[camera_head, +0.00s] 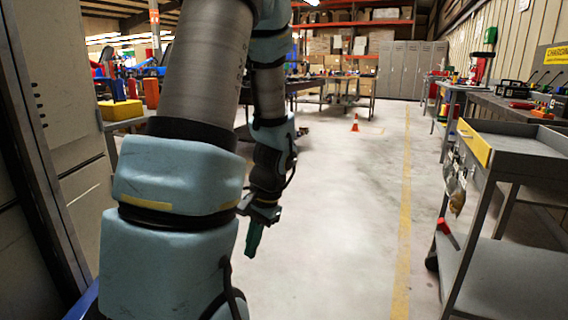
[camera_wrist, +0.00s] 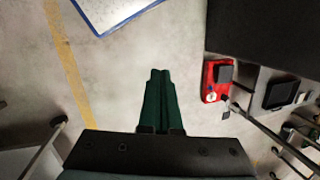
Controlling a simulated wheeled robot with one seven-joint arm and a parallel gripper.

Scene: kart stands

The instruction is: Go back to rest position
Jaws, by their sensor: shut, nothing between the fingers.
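My gripper (camera_head: 254,238) hangs below my arm in the head view, pointing down over bare floor. Its green fingers are together and hold nothing. In the wrist view the fingers (camera_wrist: 157,100) lie side by side at the centre, with only floor beyond their tips. My arm is bent, and its large blue and grey links cover much of the left half of the head view.
A grey cart (camera_head: 530,141) with a yellow label stands at the right. Workbenches line the right wall. An orange cone (camera_head: 355,123) stands farther back. A grey cabinet (camera_head: 60,110) is close at the left. The floor between (camera_head: 340,220) is clear.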

